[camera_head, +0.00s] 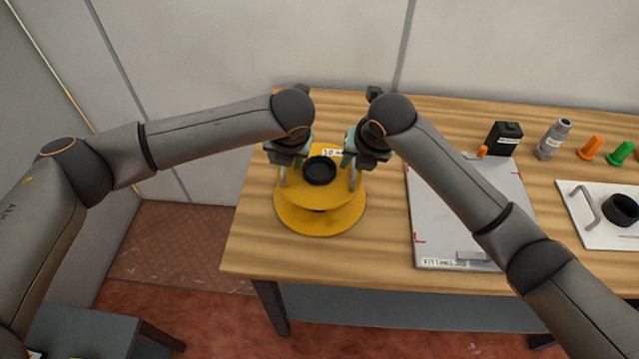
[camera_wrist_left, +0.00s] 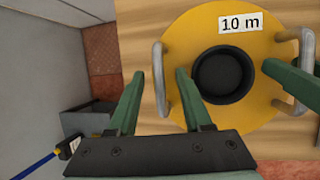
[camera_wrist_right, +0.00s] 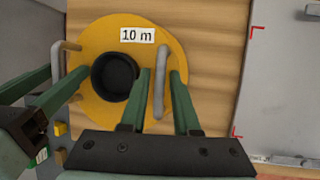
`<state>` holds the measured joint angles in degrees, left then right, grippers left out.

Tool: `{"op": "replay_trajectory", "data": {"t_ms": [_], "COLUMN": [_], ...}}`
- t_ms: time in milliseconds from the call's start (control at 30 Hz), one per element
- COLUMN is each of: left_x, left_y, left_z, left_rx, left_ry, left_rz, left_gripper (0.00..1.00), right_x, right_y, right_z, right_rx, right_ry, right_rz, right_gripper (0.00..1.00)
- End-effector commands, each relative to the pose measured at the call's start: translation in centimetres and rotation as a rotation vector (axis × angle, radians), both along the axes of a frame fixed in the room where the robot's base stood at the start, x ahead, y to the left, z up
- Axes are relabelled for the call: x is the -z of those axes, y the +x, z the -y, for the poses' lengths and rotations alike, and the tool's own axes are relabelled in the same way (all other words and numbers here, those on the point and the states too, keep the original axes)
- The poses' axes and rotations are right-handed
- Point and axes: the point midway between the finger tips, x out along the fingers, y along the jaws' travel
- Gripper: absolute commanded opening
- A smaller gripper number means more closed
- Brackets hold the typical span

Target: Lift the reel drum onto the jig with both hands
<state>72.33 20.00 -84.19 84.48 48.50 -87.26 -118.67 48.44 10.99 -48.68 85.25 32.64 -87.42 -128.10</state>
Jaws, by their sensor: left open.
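The reel drum (camera_head: 318,208) is a yellow spool with a black hub, a "10 m" label and two grey handles. It stands on the table left of the jig (camera_head: 455,200), a pale plate with red corner marks. My left gripper (camera_head: 284,172) is open, its green fingers on either side of the drum's left handle (camera_wrist_left: 160,82). My right gripper (camera_head: 352,172) is open, its fingers on either side of the right handle (camera_wrist_right: 161,82). Gaps show between fingers and handles in both wrist views. My right forearm hides part of the jig.
The wooden table (camera_head: 390,235) has bare room in front of the drum. Behind and right of the jig stand a black box (camera_head: 504,139), a grey bottle (camera_head: 553,139), and orange (camera_head: 590,148) and green (camera_head: 621,153) pieces. A white plate (camera_head: 590,228) with a black ring lies far right.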

Motion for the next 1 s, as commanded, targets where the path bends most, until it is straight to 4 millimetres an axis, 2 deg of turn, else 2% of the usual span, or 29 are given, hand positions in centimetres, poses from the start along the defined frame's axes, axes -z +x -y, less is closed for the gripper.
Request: {"op": "replay_trajectory", "data": {"t_ms": [233,500,667,1000], "left_x": [0.03,0.01,0.0,-0.01], "left_y": [-0.01,-0.02,-0.02,-0.02], "left_z": [0.01,0.02,0.02,0.01], "left_rx": [0.0,0.0,0.0,0.0], "left_ry": [0.0,0.0,0.0,0.0], "left_rz": [0.0,-0.001,0.0,0.0], "left_gripper": [0.49,0.18,0.0,0.0], "right_x": [0.02,-0.01,-0.02,-0.04], "right_y": [-0.01,-0.01,-0.02,-0.01], "right_z": [-0.02,-0.02,-0.01,0.01], "right_rx": [0.0,0.0,0.0,0.001], "right_ry": [0.0,0.0,0.0,0.0], "right_rz": [0.0,-0.001,0.0,0.0], "right_gripper": [0.29,0.0,0.0,0.0]}}
